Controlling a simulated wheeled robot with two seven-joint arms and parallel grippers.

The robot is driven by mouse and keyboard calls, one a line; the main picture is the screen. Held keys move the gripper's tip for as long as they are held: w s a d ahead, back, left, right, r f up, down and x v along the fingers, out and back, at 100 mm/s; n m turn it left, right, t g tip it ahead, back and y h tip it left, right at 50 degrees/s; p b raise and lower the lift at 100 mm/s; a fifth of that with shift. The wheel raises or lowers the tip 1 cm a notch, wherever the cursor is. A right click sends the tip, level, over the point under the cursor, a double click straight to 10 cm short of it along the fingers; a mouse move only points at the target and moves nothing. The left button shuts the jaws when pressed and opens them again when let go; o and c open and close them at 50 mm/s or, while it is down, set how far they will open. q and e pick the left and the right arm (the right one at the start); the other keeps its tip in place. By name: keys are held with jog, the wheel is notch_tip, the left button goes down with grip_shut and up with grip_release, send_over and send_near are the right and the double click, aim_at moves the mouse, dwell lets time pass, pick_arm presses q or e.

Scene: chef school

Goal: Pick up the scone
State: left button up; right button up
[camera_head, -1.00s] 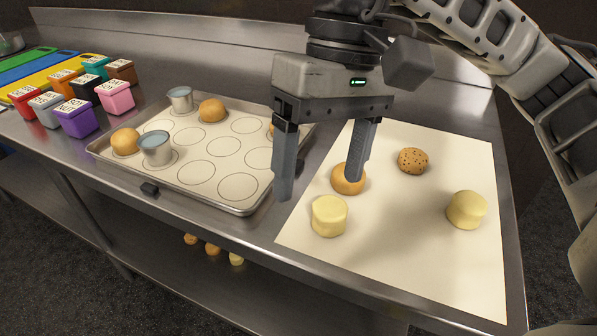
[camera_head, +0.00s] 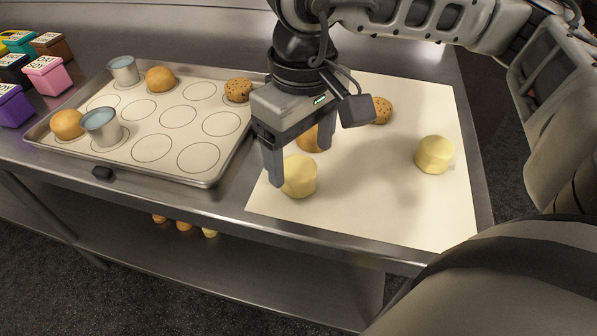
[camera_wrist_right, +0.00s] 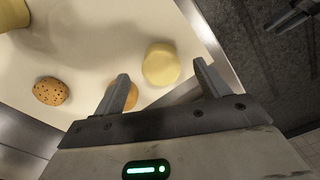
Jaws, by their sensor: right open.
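Two pale yellow, thick round pieces that look like scones are on the cream sheet (camera_head: 400,210). The near one (camera_head: 298,177) is at the sheet's front left, the other (camera_head: 434,155) at its right. My right gripper (camera_head: 300,166) is open and empty, with its fingers pointing down around or just above the near scone. In the right wrist view the near scone (camera_wrist_right: 161,64) lies in the gap beyond the fingertips. I cannot tell if they touch it. A golden bun (camera_head: 309,140) is close behind, partly hidden by a finger. My left gripper is not in view.
A speckled bun (camera_head: 381,110) lies behind on the sheet. A baking tray (camera_head: 205,183) to the left holds two golden buns, a speckled one and two metal cups (camera_head: 101,127). Coloured tubs (camera_head: 46,75) stand farther left. The table's front edge is close to the gripper.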

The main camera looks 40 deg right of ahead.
aim_at(301, 168)
notch_tip(301, 168, down, 4)
jog(key=shift+f, duration=0.2)
jog(key=c, duration=1.1)
jog(key=shift+o, duration=0.2)
jog(key=shift+r, duration=0.15)
